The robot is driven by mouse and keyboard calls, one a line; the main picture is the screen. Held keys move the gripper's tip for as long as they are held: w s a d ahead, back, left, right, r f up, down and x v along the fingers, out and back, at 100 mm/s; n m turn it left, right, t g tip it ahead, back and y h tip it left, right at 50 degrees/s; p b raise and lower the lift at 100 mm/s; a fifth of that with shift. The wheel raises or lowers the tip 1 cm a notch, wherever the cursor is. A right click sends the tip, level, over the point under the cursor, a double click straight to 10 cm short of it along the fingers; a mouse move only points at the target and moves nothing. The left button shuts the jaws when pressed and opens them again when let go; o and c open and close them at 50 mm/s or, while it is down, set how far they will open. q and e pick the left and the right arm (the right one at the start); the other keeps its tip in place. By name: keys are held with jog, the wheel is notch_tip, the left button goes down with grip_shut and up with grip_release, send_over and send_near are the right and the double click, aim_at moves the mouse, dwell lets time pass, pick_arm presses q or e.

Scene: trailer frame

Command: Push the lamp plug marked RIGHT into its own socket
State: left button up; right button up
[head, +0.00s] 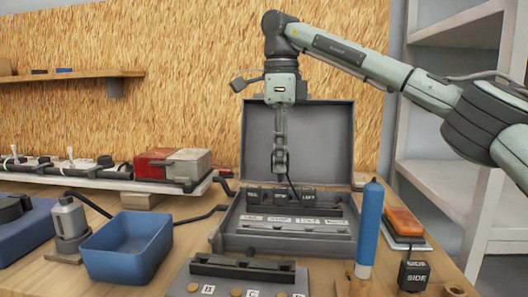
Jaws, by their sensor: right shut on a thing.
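My right gripper (281,165) points down into an open grey case, in front of its raised lid (298,140). It is shut on a dark plug (281,196) with a thin black cable; its marking is too small to read. Dark blocks beside it carry light lettering: the right one (309,195) appears to read LEFT, the left one (252,194) perhaps TAIL. A row of labelled positions (293,221) lies in front of them in the case. I cannot tell which is the RIGHT socket. My left gripper is not in view.
A blue bin (128,247) and a grey bottle (69,217) stand left. A blue cylinder (369,230) stands right of the case, near a block marked SIDE (414,274) and an orange item (404,222). A lettered panel (245,282) lies in front.

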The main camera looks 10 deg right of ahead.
jog(key=w+d+f, duration=0.2)
jog(key=w+d, duration=0.1)
jog(key=d, duration=1)
jog(key=shift+d, duration=0.35)
jog(key=shift+f, duration=0.1)
jog(key=shift+f, duration=1.8)
jog(key=shift+f, duration=0.4)
jog(key=shift+f, duration=0.2)
jog(key=shift+f, duration=0.35)
jog(key=shift+f, duration=0.15)
